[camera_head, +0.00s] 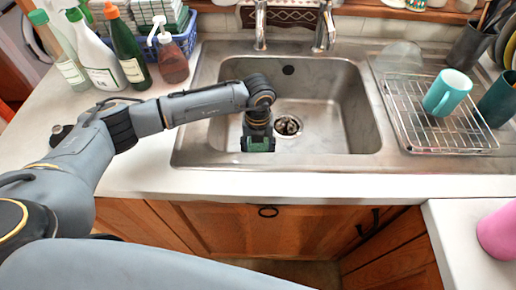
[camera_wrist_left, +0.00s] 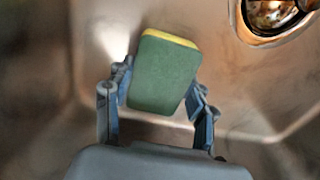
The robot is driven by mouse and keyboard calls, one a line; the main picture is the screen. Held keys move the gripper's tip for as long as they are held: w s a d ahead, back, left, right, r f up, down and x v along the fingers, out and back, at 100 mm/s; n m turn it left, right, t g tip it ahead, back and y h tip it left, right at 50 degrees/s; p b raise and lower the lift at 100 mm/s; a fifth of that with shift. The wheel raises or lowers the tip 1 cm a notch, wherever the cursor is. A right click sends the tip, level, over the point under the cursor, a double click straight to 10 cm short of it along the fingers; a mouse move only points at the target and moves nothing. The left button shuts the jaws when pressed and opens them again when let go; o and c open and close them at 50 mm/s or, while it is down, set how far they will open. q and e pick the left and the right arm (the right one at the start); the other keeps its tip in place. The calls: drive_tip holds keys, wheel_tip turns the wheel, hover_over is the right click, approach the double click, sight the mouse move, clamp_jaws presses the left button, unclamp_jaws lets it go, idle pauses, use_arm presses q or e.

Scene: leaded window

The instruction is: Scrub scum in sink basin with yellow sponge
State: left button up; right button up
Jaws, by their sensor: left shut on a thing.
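The sink basin (camera_head: 338,132) is a steel bowl in the middle of the head view. My left arm reaches into it from the left. My left gripper (camera_wrist_left: 158,98) is shut on a sponge (camera_wrist_left: 163,72), green on the side facing the camera, with a yellow edge at the top. In the head view the sponge (camera_head: 257,145) shows as a small green patch below my wrist, near the basin's front wall. The drain (camera_head: 288,125) is just right of my wrist; it also shows in the left wrist view (camera_wrist_left: 275,12). I cannot make out distinct scum. My right gripper is not in view.
A wire rack (camera_head: 440,128) with a teal mug (camera_head: 449,92) stands right of the basin. Bottles, including a green one (camera_head: 129,52) and a brown pump bottle (camera_head: 171,60), stand at the back left. Faucet taps (camera_head: 261,25) rise behind the basin. The left counter's front is clear.

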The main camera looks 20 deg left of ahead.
use_arm(q)
drive_tip(key=shift+w+a, duration=0.25)
drive_tip(key=shift+w, duration=0.45)
drive_tip(key=shift+s+d+r, duration=0.1)
drive_tip(key=shift+s+d, duration=0.05)
drive_tip(key=shift+s, duration=0.35)
drive_tip(key=shift+s+d+p, duration=0.15)
drive_tip(key=shift+s+p, duration=0.35)
drive_tip(key=shift+s, duration=0.05)
drive_tip(key=shift+w+b, duration=0.3)
drive_tip(key=shift+b, duration=0.1)
drive_tip(key=shift+w, duration=0.25)
wheel_tip(320, 180, up, 8)
drive_tip(key=p, duration=0.5)
drive_tip(key=shift+r+p, duration=0.15)
drive_tip(key=shift+p, duration=0.25)
